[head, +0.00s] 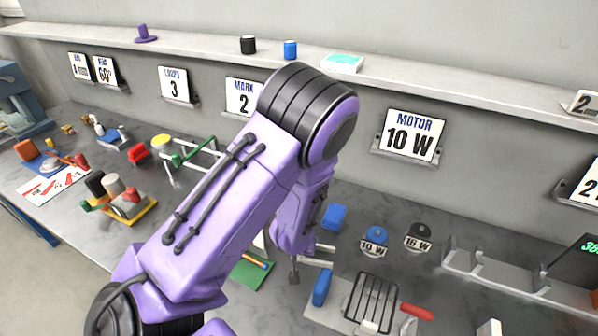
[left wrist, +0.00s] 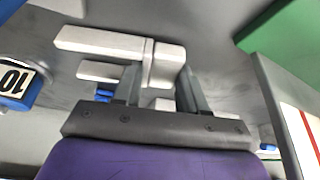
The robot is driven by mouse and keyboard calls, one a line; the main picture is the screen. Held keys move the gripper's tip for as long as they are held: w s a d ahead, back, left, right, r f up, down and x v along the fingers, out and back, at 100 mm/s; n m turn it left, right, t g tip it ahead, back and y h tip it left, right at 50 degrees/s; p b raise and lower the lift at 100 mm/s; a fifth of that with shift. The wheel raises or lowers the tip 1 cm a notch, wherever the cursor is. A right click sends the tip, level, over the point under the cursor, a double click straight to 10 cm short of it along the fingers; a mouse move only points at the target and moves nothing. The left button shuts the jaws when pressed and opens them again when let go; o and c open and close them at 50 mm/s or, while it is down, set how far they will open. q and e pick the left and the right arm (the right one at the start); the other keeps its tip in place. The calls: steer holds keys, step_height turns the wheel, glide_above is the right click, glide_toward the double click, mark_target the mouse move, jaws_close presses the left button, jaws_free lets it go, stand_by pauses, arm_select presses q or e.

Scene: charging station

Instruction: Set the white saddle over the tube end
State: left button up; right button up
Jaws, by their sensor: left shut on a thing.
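My left gripper (left wrist: 162,92) points away from the wrist camera, with its two grey fingers on either side of a white block (left wrist: 166,66), which it holds. This block looks like the white saddle. A long white bar (left wrist: 95,42) reaches left from it past a thin seam; I cannot tell whether the two are joined or only touching. A shorter white piece (left wrist: 98,71) lies below the bar. In the head view my purple left arm hides most of this spot, and pale bars (head: 317,262) show beside the gripper (head: 294,272). I cannot identify the tube end for certain. My right gripper is not in view.
A green board (head: 247,272) lies left of the gripper. A blue block (head: 334,216), a second blue block (head: 321,287) and a tray with a dark grid (head: 371,300) stand to the right. Blue and black labelled knobs (head: 375,236) sit behind. A shelf (head: 400,75) runs along the wall.

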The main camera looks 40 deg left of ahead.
arm_select(q)
steer(key=o, duration=1.1)
